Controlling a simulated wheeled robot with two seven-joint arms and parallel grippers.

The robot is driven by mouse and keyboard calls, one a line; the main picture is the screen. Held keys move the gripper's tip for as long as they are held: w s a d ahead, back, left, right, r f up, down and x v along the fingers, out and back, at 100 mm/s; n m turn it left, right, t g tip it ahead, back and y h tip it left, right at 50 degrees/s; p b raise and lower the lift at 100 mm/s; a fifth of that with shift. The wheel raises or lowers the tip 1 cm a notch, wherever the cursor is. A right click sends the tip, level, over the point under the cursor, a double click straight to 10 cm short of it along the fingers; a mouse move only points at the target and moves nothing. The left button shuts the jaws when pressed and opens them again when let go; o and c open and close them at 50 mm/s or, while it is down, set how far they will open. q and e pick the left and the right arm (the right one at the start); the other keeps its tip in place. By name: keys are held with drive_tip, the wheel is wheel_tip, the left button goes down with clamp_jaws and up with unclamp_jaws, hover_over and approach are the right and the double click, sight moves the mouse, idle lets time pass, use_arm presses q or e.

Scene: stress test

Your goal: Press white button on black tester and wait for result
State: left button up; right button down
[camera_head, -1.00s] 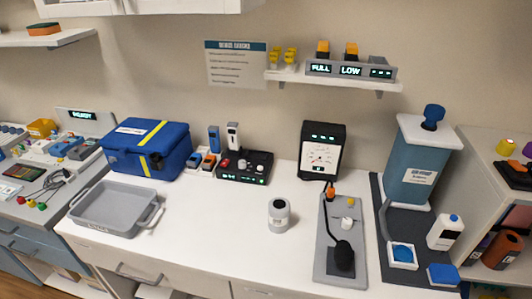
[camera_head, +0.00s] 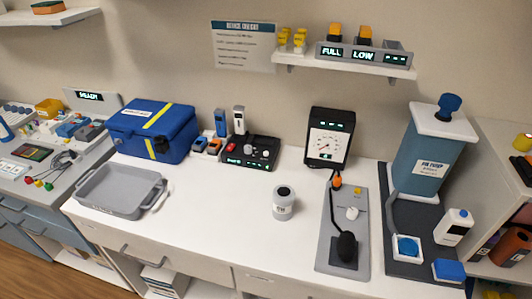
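A black tester (camera_head: 250,153) sits at the back of the white counter, just right of the blue case. Its sloped top carries a red button or knob (camera_head: 231,148) at the left and a small white button (camera_head: 266,153) at the right. Small green lit readouts show on its front, too small to read. Two upright devices, one blue (camera_head: 220,122) and one white (camera_head: 239,120), stand behind it. Neither gripper is in view, and nothing touches the tester.
A blue case (camera_head: 150,130), a grey tray (camera_head: 95,207), a white jar (camera_head: 284,208) and a black gauge box (camera_head: 327,138) stand on the counter. A grey panel with a black lever (camera_head: 346,247) is at the right. The counter in front of the tester is clear.

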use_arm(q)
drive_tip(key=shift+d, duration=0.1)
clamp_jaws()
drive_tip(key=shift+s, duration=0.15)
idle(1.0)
